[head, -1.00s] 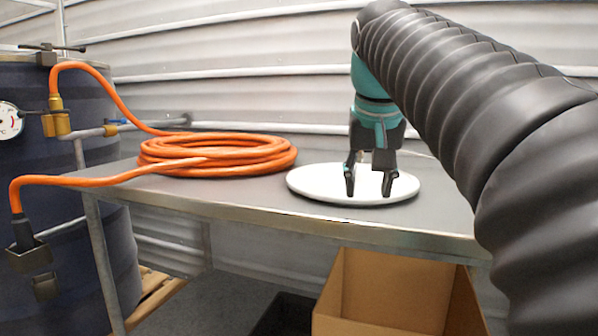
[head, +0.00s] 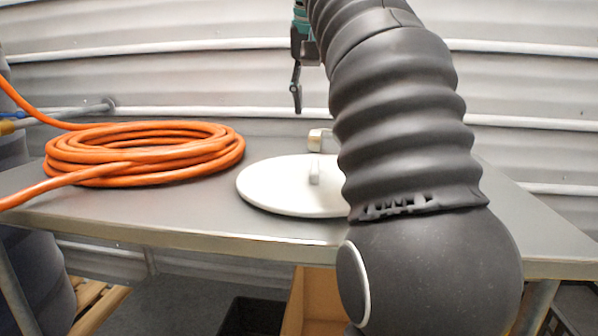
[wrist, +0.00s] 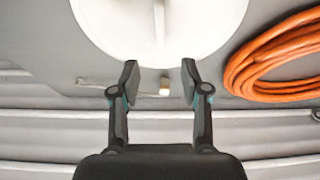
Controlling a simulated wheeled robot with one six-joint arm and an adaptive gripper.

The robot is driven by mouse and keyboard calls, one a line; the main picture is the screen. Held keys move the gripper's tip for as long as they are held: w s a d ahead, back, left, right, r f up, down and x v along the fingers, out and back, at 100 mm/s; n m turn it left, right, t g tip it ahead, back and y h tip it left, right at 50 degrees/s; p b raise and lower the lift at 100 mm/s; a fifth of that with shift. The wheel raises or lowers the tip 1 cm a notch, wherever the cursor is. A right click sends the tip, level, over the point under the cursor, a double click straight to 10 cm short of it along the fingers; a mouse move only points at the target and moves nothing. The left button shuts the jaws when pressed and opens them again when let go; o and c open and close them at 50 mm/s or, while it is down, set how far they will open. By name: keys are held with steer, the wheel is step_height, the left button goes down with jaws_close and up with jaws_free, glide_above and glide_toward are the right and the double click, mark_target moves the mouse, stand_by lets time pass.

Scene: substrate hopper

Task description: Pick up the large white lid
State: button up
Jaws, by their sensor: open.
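The large white lid (head: 284,187) lies flat on the grey table, partly hidden behind my arm in the head view. A raised bar-like handle (head: 315,170) stands at its middle. In the wrist view the lid (wrist: 110,22) fills the top centre, with the handle (wrist: 159,20) running up from near its middle. My gripper (wrist: 160,78) is open and empty, its two fingertips apart near the lid's edge. In the head view one finger of my gripper (head: 297,98) shows above and behind the lid, and the rest is hidden by my arm.
A coiled orange hose (head: 150,152) lies on the table (head: 200,222) left of the lid. A small pale-ended fitting (head: 318,140) sits just behind the lid. A cardboard box (head: 308,300) stands below the table's front edge. The corrugated wall is close behind.

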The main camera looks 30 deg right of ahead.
steer(key=b, duration=0.3)
glide_above(315, 165)
steer(key=s+a, duration=0.1)
steer(key=s, duration=0.1)
steer(key=f, duration=0.7)
steer(key=shift+w+a+f, duration=0.1)
steer(key=shift+w+f, duration=0.15)
steer(key=shift+f, duration=0.15)
steer(key=shift+b+x, duration=1.1)
steer(key=shift+x, duration=1.5)
steer(key=shift+s+f, duration=0.1)
steer(key=shift+f, duration=0.15)
jaws_close()
